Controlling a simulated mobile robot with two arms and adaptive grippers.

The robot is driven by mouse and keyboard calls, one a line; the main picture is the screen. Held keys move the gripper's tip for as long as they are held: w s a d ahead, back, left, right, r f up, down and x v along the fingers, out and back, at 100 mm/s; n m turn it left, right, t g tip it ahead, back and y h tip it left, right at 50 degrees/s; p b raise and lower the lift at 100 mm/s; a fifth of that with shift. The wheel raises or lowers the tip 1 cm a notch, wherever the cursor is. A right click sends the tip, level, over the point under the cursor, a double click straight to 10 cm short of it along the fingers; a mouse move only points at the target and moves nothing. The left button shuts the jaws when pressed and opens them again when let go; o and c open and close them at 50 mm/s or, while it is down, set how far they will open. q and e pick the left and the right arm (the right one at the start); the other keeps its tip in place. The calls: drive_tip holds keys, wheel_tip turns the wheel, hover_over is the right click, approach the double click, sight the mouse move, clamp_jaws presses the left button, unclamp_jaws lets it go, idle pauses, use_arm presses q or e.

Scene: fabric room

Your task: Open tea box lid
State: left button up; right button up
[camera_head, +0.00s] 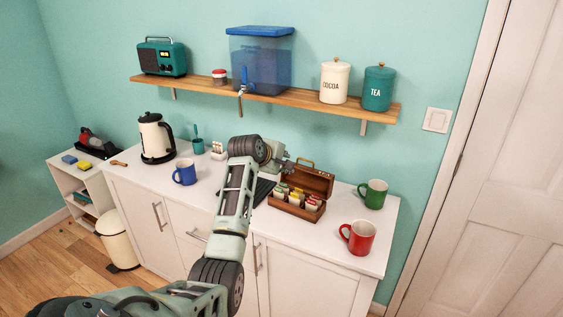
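The brown wooden tea box (297,210) sits on the white counter, right of its middle. Its lid (316,183) stands raised at the back, and colourful tea packets show in the compartments. A handle (305,161) shows at the lid's top edge. My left arm reaches up across the counter, and my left gripper (287,165) is at the upper left of the box, beside the raised lid. Its fingers are small and partly hidden, so I cannot tell whether they touch the lid or are open. My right gripper is not in view.
A green mug (374,194) and a red mug (360,238) stand right of the box. A blue mug (185,173) and a kettle (156,138) stand to the left. A wooden shelf (300,99) with a water dispenser (262,62) and canisters hangs above.

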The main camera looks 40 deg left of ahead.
use_arm(q)
drive_tip(key=shift+s+r, duration=0.2)
drive_tip(key=shift+s, duration=0.1)
